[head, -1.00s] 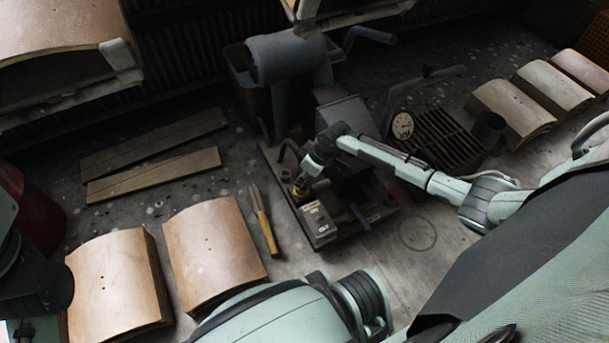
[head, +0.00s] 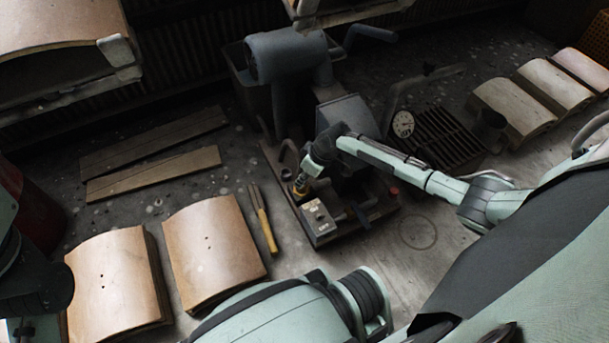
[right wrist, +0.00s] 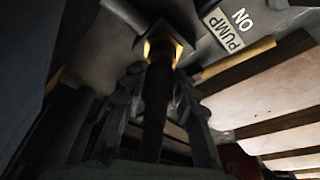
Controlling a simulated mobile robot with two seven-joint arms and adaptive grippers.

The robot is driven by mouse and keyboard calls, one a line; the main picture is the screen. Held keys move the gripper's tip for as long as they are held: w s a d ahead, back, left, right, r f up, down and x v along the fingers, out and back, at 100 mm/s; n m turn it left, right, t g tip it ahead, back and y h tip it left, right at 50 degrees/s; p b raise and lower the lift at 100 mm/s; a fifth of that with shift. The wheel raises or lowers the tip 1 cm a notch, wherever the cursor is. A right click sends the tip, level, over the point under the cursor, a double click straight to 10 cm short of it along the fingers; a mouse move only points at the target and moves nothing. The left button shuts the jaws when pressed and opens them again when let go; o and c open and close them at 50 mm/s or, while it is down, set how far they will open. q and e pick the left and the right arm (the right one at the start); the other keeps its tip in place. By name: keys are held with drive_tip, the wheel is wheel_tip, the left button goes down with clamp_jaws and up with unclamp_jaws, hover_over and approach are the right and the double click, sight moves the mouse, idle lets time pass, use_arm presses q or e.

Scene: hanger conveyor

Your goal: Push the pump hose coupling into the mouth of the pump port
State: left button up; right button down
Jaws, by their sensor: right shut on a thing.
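My right gripper (head: 312,172) points down at the pump base, beside the labelled box (head: 318,218). In the right wrist view its two fingers (right wrist: 158,120) close around a dark, round-bodied pump hose coupling (right wrist: 157,100). The coupling's far end meets a yellow, brass-like angular fitting (right wrist: 163,48), which looks like the mouth of the pump port. The depth of the coupling in the mouth cannot be told. My left gripper's fingers are not visible.
A yellow-handled tool (head: 263,222), curved wooden panels (head: 118,275) and flat boards (head: 155,172) lie left. A gauge (head: 403,124) and a slatted grate (head: 445,138) stand right. Bare floor lies around the circle (head: 418,232).

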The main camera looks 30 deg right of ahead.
drive_tip(key=shift+f+b, duration=0.4)
drive_tip(key=shift+f, duration=0.4)
idle(0.9)
drive_tip(key=c, duration=1.4)
unclamp_jaws()
drive_tip(key=o, duration=0.5)
drive_tip(key=shift+o, duration=0.2)
drive_tip(key=v, duration=1.2)
